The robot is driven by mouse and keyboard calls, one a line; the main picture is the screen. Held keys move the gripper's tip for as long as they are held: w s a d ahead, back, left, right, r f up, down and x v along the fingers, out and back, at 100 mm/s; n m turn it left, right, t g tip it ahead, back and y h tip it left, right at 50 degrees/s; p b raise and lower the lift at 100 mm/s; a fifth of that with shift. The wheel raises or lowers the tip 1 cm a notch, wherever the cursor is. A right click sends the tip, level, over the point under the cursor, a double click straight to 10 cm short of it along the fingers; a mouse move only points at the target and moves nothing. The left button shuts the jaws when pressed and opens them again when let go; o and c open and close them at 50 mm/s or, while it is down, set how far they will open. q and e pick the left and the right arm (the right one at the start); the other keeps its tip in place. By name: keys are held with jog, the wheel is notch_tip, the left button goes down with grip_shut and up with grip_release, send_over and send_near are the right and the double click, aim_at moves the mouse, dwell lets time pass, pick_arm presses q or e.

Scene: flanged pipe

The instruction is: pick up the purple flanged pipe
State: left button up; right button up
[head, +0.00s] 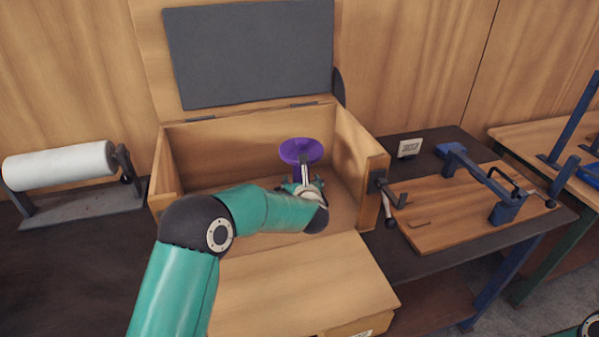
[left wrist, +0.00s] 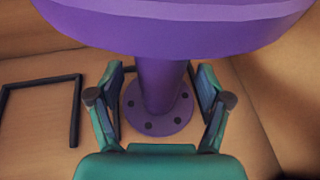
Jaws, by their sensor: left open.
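The purple flanged pipe (head: 301,150) stands upright inside the open wooden box (head: 215,135), near its right rear part. In the left wrist view the pipe (left wrist: 160,85) shows a wide top flange close to the camera, a narrower shaft and a small bolted flange on the box floor. My left gripper (head: 303,180) reaches into the box in front of the pipe. In the left wrist view my left gripper (left wrist: 160,100) is open, with one finger on each side of the shaft; contact cannot be told. My right gripper is not in view.
The box's lid (head: 250,50) stands open behind. The box walls rise close around my gripper. A dark rectangular frame (left wrist: 75,110) lies on the box floor at left. A paper roll (head: 60,165) stands left; a wooden board with a blue clamp (head: 480,180) lies right.

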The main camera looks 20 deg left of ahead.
pick_arm(q)
jog(key=shift+x, duration=0.9)
grip_shut()
jog(key=shift+r, duration=0.15)
